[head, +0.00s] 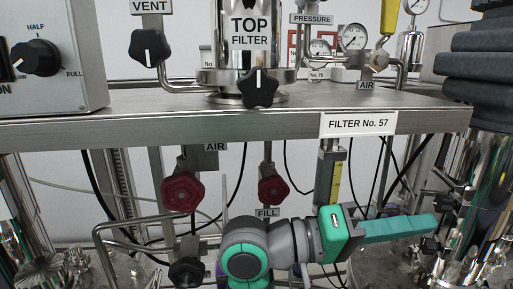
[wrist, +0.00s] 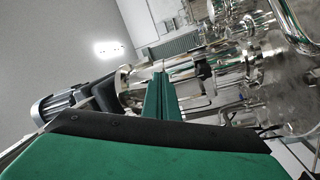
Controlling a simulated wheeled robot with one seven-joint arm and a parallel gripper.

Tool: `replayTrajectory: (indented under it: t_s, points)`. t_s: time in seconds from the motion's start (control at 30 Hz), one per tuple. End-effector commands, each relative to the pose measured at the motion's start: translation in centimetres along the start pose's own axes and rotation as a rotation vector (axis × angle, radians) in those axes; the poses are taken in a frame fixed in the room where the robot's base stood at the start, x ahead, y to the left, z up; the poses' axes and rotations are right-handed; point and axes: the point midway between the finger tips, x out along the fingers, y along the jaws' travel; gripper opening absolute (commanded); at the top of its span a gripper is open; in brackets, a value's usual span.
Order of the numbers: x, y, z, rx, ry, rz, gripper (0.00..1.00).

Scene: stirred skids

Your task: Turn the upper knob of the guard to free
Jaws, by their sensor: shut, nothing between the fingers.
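No label reading "guard" or "free" is legible, so I cannot tell which knob is the guard's upper one. A black star knob (head: 260,88) sits on the front of the steel "TOP FILTER" housing (head: 249,55). Another black star knob (head: 149,47) is under the "VENT" label. My gripper (head: 432,226) is below the shelf at the lower right, pointing right, with its teal fingers shut and empty. It is apart from both these knobs. In the wrist view the green fingers (wrist: 160,100) point towards blurred steel vessels and pipes.
A steel shelf edge (head: 230,129) runs above my arm. Red knobs (head: 183,192) (head: 273,189) hang below it, with a black knob (head: 186,272) lower left. A control box (head: 60,50) with a dial stands upper left. A steel vessel (head: 480,210) stands close right.

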Motion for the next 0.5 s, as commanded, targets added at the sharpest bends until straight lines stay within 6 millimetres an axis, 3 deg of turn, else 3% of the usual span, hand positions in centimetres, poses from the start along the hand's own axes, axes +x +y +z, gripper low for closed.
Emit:
replayTrajectory:
  t_s: [0.3, 0.5]
  points:
    - [-2.9, 0.0, -0.8, 0.000, 0.001, 0.000, 0.00]
    - [-3.2, 0.0, -0.8, 0.000, 0.000, 0.000, 0.00]
